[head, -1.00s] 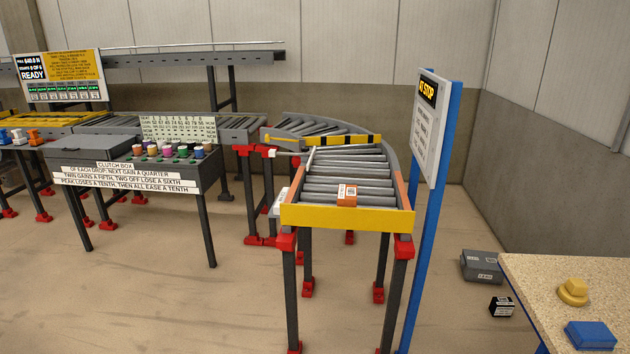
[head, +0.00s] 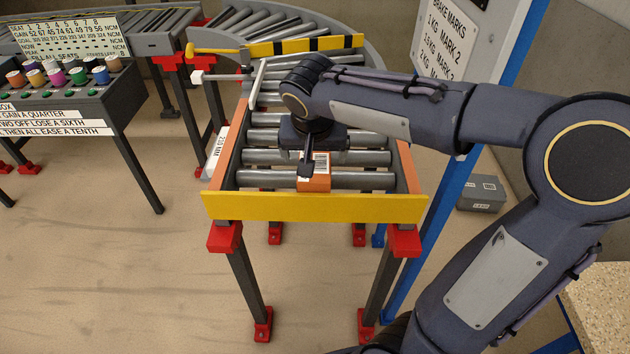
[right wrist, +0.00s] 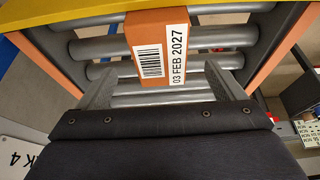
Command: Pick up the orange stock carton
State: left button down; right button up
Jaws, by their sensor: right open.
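The orange stock carton (head: 316,180) sits on the grey rollers at the near end of the conveyor, just behind the yellow end plate. In the right wrist view the carton (right wrist: 160,22) shows a white barcode label reading 03 FEB 2027. My right gripper (head: 308,166) is over the carton, hiding part of it. In the wrist view the right gripper's fingers (right wrist: 162,75) are apart, one to each side of the carton, with gaps visible. I cannot tell how far down they reach beside it. My left gripper is out of view.
The yellow end plate (head: 315,207) closes the conveyor's near end, with orange side rails (head: 224,152) along both sides. A blue signpost (head: 430,205) stands to the right, behind my arm. A grey box (head: 480,194) lies on the floor at the right.

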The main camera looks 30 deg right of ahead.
jog(key=x, duration=0.6)
jog(key=shift+w+d, duration=0.1)
jog(key=shift+w, duration=0.2)
jog(key=shift+f+b, duration=0.25)
jog(key=shift+b, duration=0.1)
dwell(0.4)
jog(key=c, duration=1.2)
jog(key=shift+r, duration=0.1)
jog(key=shift+c, duration=0.2)
